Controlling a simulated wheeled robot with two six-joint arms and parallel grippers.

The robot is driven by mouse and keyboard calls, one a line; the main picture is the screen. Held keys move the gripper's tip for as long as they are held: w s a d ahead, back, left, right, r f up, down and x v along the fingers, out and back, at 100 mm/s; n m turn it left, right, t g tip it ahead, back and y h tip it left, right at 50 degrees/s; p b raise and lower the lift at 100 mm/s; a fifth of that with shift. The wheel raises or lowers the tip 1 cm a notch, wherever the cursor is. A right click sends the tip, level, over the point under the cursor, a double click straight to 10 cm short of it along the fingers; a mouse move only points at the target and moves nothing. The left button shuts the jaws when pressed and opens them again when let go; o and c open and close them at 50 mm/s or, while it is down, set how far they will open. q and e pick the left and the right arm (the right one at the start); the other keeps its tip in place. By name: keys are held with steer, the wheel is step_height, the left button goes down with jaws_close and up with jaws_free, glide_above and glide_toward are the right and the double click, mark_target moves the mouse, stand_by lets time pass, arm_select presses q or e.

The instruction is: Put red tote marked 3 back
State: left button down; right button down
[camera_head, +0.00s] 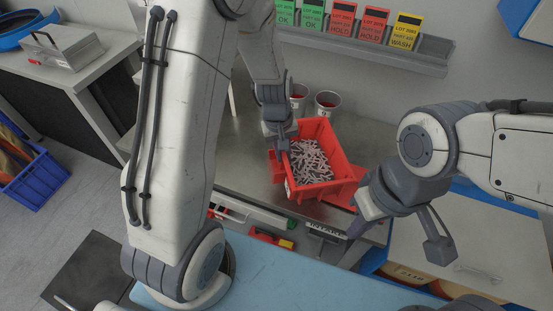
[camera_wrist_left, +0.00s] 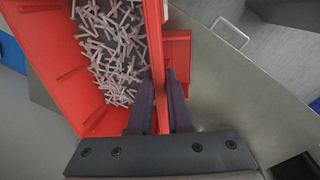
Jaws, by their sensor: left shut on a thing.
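The red tote (camera_head: 345,163) stands on the grey metal worktop (camera_head: 239,155), or just above it; I cannot tell which. It holds many small light-grey parts. Its marking cannot be read. My left gripper (camera_head: 281,146) is at the tote's left side, shut on its wall. In the left wrist view the fingers (camera_wrist_left: 170,103) pinch the red tote wall (camera_wrist_left: 152,50) from both sides, with the parts inside it. My right gripper (camera_head: 402,232) is to the right of the tote, with its fingers spread wide and empty.
Two cups (camera_head: 327,104) with red contents stand behind the tote. A rack (camera_head: 435,60) of green, red and yellow cards is on the back wall. A flat red piece (camera_head: 343,195) shows beside the tote's front right corner. The worktop left of the tote is mostly clear.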

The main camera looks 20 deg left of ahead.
arm_select(q)
steer(key=d+n, duration=0.1)
steer(key=n, duration=0.1)
steer(key=s+d+r+n, duration=0.1)
steer(key=n, duration=0.1)
steer(key=d+r+n, duration=0.1)
steer(key=d+n, duration=0.1)
steer(key=n, duration=0.1)
steer(key=shift+s+t, duration=0.3)
steer(key=shift+s, duration=0.05)
steer(key=a+f+n, duration=0.1)
steer(key=a+f, duration=0.2)
steer(key=w+a+f+n, duration=0.1)
steer(key=a+f, duration=0.2)
steer(key=f, duration=0.1)
steer(key=w+a+f+n+t+y, duration=0.1)
steer(key=a+f+n, duration=0.1)
steer(key=a+f, duration=0.1)
steer(key=shift+a+f+b, duration=0.2)
steer(key=shift+f+b, duration=0.05)
steer(key=shift+b, duration=0.05)
steer(key=shift+r, duration=0.1)
